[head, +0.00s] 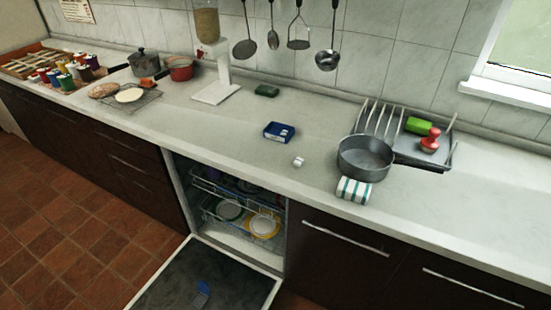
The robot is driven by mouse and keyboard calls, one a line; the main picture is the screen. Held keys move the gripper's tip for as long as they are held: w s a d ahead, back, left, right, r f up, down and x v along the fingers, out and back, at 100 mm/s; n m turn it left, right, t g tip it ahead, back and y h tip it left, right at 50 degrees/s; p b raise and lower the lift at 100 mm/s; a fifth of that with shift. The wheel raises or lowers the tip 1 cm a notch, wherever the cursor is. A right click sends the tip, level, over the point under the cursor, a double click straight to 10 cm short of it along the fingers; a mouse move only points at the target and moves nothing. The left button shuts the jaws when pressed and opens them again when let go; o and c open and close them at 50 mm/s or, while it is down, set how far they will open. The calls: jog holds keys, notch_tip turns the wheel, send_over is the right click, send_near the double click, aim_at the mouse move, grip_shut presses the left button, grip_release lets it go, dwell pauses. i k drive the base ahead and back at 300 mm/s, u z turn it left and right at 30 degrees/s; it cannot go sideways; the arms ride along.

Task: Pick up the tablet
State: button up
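A small white block, which looks like the tablet (298,162), lies on the pale countertop (240,150) near the front edge, above the open dishwasher. It is too small to make out in detail. A dark blue box (279,131) with a light label lies just behind it and to its left, apart from it. The dishwasher (230,240) has its door (172,275) folded down, with plates in the rack and a blue patch (201,293) on the door's inner face. My gripper is not in view.
A dark green item (267,90) lies farther back. A white stand (217,92) is at left. Counter around the tablet is clear.

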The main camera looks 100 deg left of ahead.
aim_at(298, 163)
jog(key=z, duration=4.35)
jog(key=k, duration=1.6)
jog(key=z, duration=1.05)
